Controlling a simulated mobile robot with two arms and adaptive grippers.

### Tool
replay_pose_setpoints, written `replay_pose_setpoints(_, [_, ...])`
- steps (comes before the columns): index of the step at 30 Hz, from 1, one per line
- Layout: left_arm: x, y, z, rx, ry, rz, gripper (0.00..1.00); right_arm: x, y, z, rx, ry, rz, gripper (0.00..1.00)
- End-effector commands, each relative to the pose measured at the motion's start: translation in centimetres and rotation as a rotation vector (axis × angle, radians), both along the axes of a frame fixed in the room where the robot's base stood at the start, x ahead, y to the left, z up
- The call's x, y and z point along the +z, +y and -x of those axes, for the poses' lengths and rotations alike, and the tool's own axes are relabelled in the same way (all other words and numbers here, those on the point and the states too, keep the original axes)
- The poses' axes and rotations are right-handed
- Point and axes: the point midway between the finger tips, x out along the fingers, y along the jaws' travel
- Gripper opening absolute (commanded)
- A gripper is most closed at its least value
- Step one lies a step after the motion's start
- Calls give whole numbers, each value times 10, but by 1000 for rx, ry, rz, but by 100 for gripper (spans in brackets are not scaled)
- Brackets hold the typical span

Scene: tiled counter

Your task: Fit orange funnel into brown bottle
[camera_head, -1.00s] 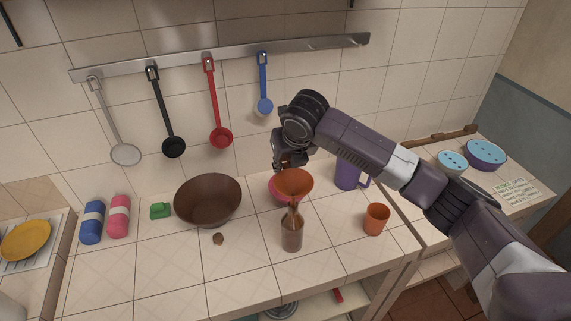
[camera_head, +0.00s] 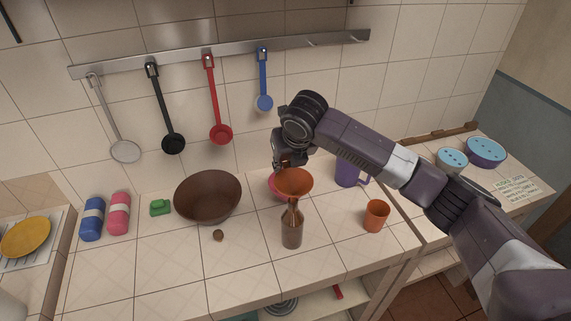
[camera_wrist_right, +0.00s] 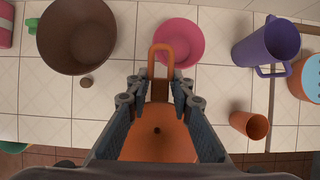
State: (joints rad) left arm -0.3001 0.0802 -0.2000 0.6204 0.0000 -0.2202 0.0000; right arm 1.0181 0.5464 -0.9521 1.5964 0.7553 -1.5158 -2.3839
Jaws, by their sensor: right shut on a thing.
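The orange funnel (camera_head: 295,183) is upright, wide mouth up, directly above the brown bottle (camera_head: 292,234) in the head view. Its narrow spout overlaps the bottle's neck; I cannot tell how deep it sits. The bottle stands upright on the counter. My right gripper (camera_head: 284,163) is just behind the funnel. In the right wrist view my right gripper (camera_wrist_right: 159,88) is shut on the funnel's looped handle, with the funnel cone (camera_wrist_right: 158,142) and its dark hole below. The funnel hides the bottle there. My left gripper is not in view.
A brown bowl (camera_head: 208,199) and a small brown lump (camera_head: 218,235) stand left of the bottle. A pink bowl (camera_head: 274,189) is close behind the funnel. A purple pitcher (camera_head: 348,172) and orange cup (camera_head: 376,216) stand right. The tiled counter in front is clear.

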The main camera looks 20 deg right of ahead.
Motion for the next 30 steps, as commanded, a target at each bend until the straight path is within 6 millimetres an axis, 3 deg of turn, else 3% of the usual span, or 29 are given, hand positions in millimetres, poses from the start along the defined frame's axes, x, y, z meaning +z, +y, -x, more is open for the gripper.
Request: replay_pose_setpoints(30, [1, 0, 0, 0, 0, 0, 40, -13, 0, 0, 0, 0, 0, 0])
